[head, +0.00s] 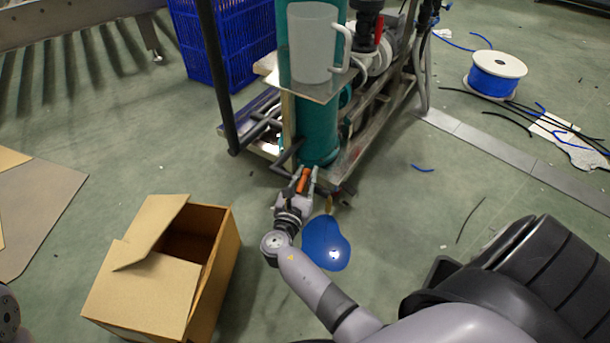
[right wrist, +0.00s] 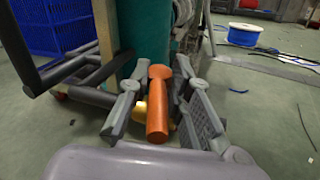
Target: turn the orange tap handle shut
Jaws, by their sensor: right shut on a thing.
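The orange tap handle (head: 302,183) is low at the front of the teal column on the metal cart. It also shows in the right wrist view (right wrist: 158,108), running from a round end down to a thicker near end. My right gripper (head: 306,176) has a finger on each side of the handle and is shut on it. In the right wrist view, a small brass-coloured part (right wrist: 141,111) shows beside the handle, mostly hidden. My left gripper is not in view.
A blue puddle (head: 326,243) lies on the floor beside my right forearm. An open cardboard box (head: 225,262) stands to the left. The cart (head: 352,180) holds a white jug (head: 312,45) on a shelf. A blue cable spool (head: 495,74) and loose cables lie at right.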

